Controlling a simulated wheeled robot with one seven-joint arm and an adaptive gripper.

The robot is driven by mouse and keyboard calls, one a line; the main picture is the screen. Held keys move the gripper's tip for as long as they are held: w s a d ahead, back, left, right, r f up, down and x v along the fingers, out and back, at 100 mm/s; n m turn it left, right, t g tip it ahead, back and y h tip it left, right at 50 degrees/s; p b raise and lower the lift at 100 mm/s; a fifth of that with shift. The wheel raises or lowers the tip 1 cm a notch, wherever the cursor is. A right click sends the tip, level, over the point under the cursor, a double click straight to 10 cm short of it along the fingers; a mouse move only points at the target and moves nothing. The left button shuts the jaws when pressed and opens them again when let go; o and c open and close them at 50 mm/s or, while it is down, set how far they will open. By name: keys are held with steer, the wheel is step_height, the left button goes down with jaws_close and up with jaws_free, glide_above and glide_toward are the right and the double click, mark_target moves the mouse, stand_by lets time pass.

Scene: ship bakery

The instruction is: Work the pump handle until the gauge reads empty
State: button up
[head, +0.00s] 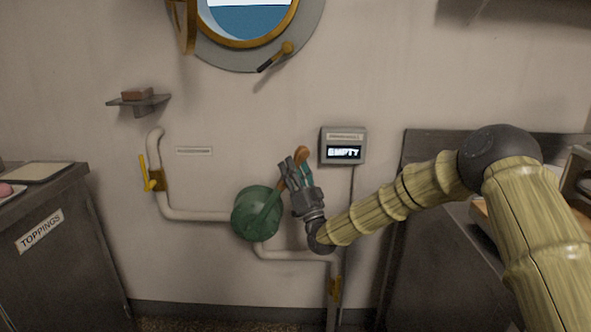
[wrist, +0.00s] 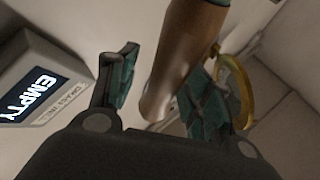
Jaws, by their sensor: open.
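The green round pump (head: 256,214) is mounted on the wall pipes in the head view. Its lever slants up to the right and ends in a brown pump handle (head: 301,154). The gauge (head: 343,146) is a grey box on the wall right of the handle, and its display reads EMPTY. The gauge also shows at the left of the wrist view (wrist: 42,80). My gripper (head: 290,171) is at the handle. In the wrist view the brown handle (wrist: 180,60) lies between the open fingers (wrist: 155,95). Whether a finger touches it I cannot tell.
A pipe with a yellow valve lever (head: 148,175) is left of the pump. A porthole (head: 247,20) is above, and a small shelf (head: 138,103) is at upper left. A TOPPINGS counter (head: 55,235) stands at left and a dark counter (head: 425,260) at right.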

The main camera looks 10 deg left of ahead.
steer(key=v, duration=1.2)
stand_by(1.2)
steer(key=s+d+f+g+h, duration=0.2)
steer(key=s+f+g+h, duration=0.15)
steer(key=f, duration=0.95)
steer(key=s+d+f+g+h, duration=0.25)
steer(key=s+f, duration=0.25)
steer(key=f, duration=0.7)
steer(key=s+d+f+g+h, duration=0.2)
steer(key=s+d+f+g, duration=0.25)
steer(key=s+f, duration=0.45)
steer(key=s+d+f+g+h, duration=0.25)
steer(key=s+d+f, duration=0.25)
steer(key=s+f, duration=0.4)
steer(key=s+d+f+g+h, duration=0.1)
steer(key=s+d+g, duration=0.3)
steer(key=s, duration=0.5)
steer(key=s+d+f+m+g+h, duration=0.1)
steer(key=s+d+g+h, duration=0.1)
steer(key=s+d, duration=0.5)
steer(key=s+d+f+g+h, duration=0.1)
steer(key=s+d+f+g, duration=0.15)
steer(key=s, duration=0.85)
step_height(320, 180, up, 23)
steer(key=p, duration=2.1)
steer(key=shift+s+d+f+p, duration=0.25)
steer(key=shift+s+d+p, duration=0.1)
steer(key=shift+s, duration=0.1)
